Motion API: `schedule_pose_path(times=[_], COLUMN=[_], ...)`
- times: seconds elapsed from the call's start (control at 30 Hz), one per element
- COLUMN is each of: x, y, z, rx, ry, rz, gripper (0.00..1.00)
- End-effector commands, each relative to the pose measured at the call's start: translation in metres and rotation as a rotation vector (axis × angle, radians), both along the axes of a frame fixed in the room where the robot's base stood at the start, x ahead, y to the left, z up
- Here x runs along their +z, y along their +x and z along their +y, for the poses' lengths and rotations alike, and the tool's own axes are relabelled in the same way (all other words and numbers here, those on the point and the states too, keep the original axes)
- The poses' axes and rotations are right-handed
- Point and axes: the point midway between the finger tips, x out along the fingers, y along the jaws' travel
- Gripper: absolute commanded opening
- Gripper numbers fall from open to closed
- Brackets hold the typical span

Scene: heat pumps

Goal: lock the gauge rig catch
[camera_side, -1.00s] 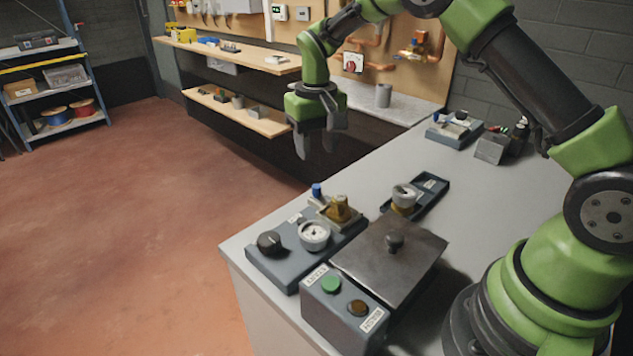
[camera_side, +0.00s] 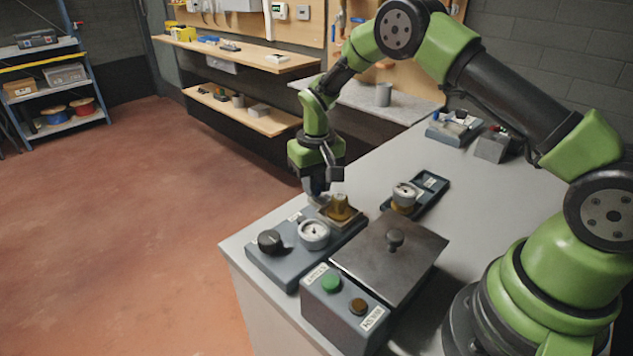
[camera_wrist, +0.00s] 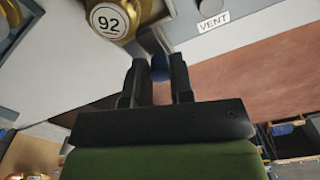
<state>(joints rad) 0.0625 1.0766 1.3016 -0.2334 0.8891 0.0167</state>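The gauge rig (camera_side: 290,267) is a dark grey plate at the bench's near left corner. It carries a black knob (camera_side: 270,241), a white-faced dial gauge (camera_side: 313,235) and a brass fitting (camera_side: 340,208). My gripper (camera_side: 319,193) is low over the rig's back edge, beside the brass fitting, and hides the blue-topped catch in the side view. In the wrist view, my gripper (camera_wrist: 157,75) is open, and the blue knob (camera_wrist: 160,68) shows between its fingertips. I cannot tell whether the fingers touch it. The brass fitting, labelled 92 (camera_wrist: 110,20), and a VENT label (camera_wrist: 213,22) lie nearby.
A grey box with a green button (camera_side: 331,283) and an amber button stands at the front. Behind it is a metal lid (camera_side: 380,262) with a knob.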

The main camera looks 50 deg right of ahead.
Motion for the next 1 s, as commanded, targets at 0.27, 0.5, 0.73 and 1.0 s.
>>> schedule_pose_path(times=[0.27,0.5,0.73,1.0], x=[0.0,0.0,0.0,0.0], y=[-0.001,-0.015,-0.017,-0.016], z=[0.0,0.0,0.0,0.0], rx=[0.0,-0.001,-0.004,-0.002], ry=[0.0,0.0,0.001,0.0], rz=[0.001,0.002,0.009,0.006], gripper=[0.0,0.0,0.0,0.45])
